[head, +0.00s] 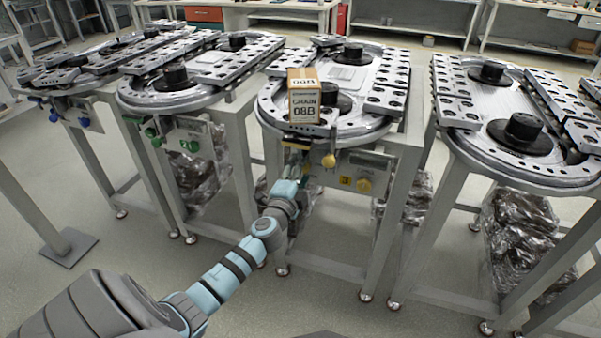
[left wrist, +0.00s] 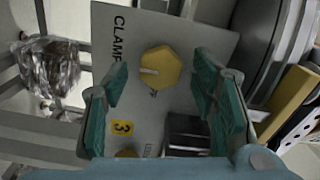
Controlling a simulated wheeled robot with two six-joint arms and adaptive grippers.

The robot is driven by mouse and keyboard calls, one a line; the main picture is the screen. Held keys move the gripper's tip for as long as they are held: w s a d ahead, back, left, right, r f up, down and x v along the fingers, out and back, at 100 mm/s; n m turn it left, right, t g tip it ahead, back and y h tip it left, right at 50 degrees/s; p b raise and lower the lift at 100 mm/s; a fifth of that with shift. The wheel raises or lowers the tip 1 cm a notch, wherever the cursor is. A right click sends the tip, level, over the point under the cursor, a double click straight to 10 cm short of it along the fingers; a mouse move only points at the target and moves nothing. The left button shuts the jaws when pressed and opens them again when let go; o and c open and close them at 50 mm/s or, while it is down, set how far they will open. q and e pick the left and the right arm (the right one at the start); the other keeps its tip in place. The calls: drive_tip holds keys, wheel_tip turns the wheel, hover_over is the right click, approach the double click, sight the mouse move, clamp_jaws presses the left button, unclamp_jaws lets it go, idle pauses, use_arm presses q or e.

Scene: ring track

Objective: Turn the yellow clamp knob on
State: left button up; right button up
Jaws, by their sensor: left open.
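The yellow clamp knob (left wrist: 160,68) shows in the left wrist view on a grey panel (left wrist: 215,45) lettered "CLAMP", with a pale mark on the knob's left side. My left gripper (left wrist: 159,80) is open, its green-padded fingers on either side of the knob. A gap shows between the knob and each finger; I cannot tell how deep the fingers reach. My right gripper is not in view.
A yellow "3" label (head: 345,181), another yellow knob (head: 364,185) and a yellow round part (head: 329,161) are to the right of my gripper. A "CHAIN 08B" box (head: 303,97) stands on the track above. Stands flank this one.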

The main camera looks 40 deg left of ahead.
use_arm(q)
drive_tip(key=v, duration=1.2)
drive_tip(key=shift+w, duration=0.1)
